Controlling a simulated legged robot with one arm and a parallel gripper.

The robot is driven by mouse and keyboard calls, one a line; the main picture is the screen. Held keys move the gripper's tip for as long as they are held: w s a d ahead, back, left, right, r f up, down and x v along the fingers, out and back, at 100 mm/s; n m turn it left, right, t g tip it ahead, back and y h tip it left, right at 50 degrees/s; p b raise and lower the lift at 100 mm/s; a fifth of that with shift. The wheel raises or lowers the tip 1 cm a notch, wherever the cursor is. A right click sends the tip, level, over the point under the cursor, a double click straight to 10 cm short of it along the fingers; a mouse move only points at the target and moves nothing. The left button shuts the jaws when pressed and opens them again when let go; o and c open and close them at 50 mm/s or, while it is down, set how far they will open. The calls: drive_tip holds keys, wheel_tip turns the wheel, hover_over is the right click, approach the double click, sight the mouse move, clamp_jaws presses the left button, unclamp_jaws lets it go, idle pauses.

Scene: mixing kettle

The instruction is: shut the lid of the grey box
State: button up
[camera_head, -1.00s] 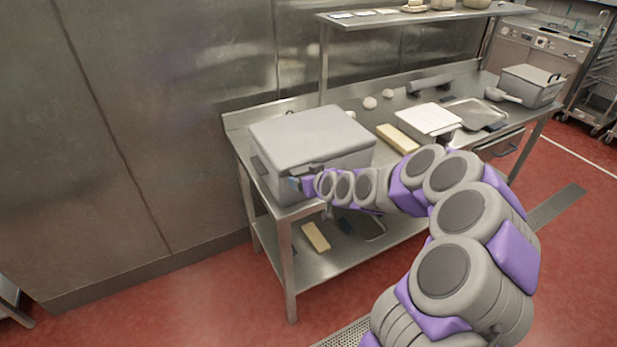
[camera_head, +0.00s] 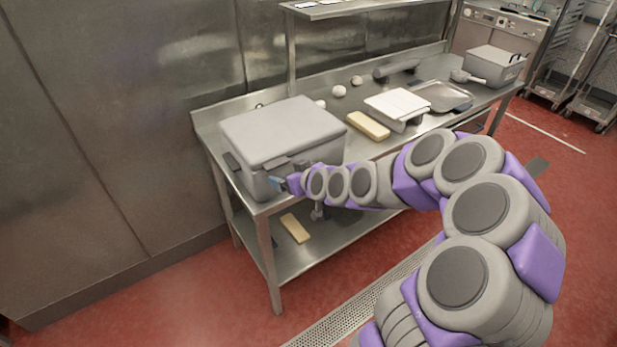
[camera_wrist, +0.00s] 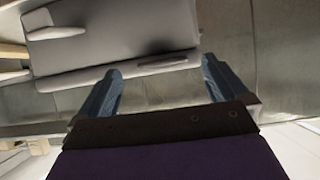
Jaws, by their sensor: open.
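The grey box (camera_head: 300,165) stands at the left end of the steel table. Its lid (camera_head: 280,128) lies flat over the top and looks down on the body; a small gap cannot be ruled out. My gripper (camera_head: 279,183) is at the front of the box, below the lid's edge, beside a dark latch or handle. In the wrist view, the two blue-grey fingers of my gripper (camera_wrist: 161,66) are spread apart with nothing held between them. Part of the grey box (camera_wrist: 110,30) fills the top of that view. Whether the fingers touch it is unclear.
A yellow block (camera_head: 368,125), a white-topped scale (camera_head: 398,104) and a metal tray (camera_head: 445,97) lie right of the box. Another grey container (camera_head: 495,66) stands at the far right end. The lower shelf holds a second yellow block (camera_head: 295,228). A wall stands behind.

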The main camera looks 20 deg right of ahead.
drive_tip(key=v, duration=0.9)
drive_tip(key=shift+s, duration=0.35)
drive_tip(key=shift+d, duration=0.15)
